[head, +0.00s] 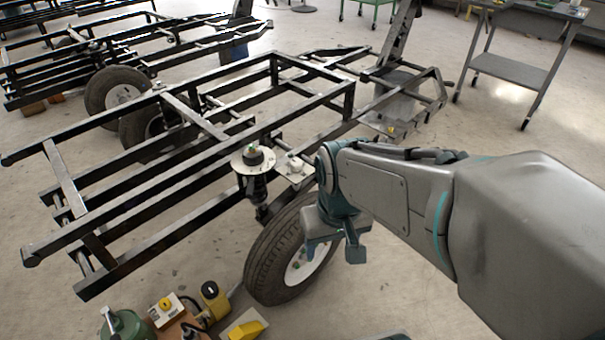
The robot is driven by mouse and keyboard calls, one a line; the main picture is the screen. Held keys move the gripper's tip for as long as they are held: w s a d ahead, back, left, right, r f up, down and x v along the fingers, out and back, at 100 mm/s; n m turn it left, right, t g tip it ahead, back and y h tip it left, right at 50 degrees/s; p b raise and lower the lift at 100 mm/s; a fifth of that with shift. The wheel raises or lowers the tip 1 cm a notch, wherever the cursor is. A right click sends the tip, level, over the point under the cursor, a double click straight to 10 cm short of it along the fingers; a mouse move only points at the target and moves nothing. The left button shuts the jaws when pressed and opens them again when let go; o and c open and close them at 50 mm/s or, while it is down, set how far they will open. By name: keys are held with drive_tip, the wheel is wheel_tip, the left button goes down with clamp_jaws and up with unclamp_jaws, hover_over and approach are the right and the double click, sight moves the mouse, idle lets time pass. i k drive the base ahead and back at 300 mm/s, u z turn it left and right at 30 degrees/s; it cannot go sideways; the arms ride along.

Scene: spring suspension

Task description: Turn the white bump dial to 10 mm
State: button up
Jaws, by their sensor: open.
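A small white dial (296,164) sits on a light plate (287,177) on the black frame, above the wheel. To its left is a round pale disc (238,163) with a black knob (252,156) and a green mark, on top of a dark spring strut (258,190). The dial's scale and setting are too small to read. My gripper (332,250) points down, open and empty, in front of the wheel and below and to the right of the dial. It appears apart from the dial.
A black tubular chassis (150,190) fills the left and middle. A tyre (275,262) stands close to my gripper. Yellow-knobbed boxes (165,305) and a green device (125,325) sit at the lower left. A grey cart (512,70) stands at the back right.

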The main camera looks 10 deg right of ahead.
sight(296, 165)
drive_tip(key=u, duration=0.05)
drive_tip(key=k, duration=0.5)
drive_tip(key=z, duration=0.7)
drive_tip(key=i, duration=1.3)
drive_tip(key=u, duration=0.95)
